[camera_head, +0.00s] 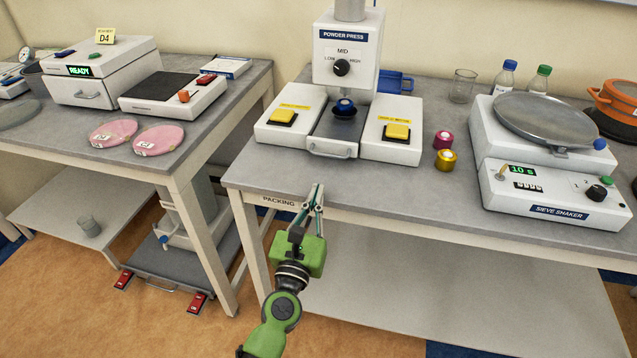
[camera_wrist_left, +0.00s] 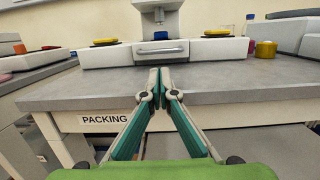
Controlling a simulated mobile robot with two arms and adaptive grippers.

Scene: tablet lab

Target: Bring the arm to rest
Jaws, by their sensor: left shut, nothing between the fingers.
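My left arm, green and dark grey, reaches up from the bottom of the head view. Its gripper (camera_head: 317,190) is shut and empty, in front of the near edge of the packing table (camera_head: 270,180). In the left wrist view the gripper (camera_wrist_left: 160,72) shows its two teal fingers meeting at the tips, with nothing between them. The table edge with its PACKING label (camera_wrist_left: 104,119) lies just beyond the fingers. My right gripper is in neither view.
The powder press (camera_head: 345,65) stands behind the gripper on the table. A pink-red jar (camera_head: 444,139) and a gold jar (camera_head: 445,160) stand right of it, then the sieve shaker (camera_head: 545,150). Another table (camera_head: 195,145) stands at the left. The table's front middle is clear.

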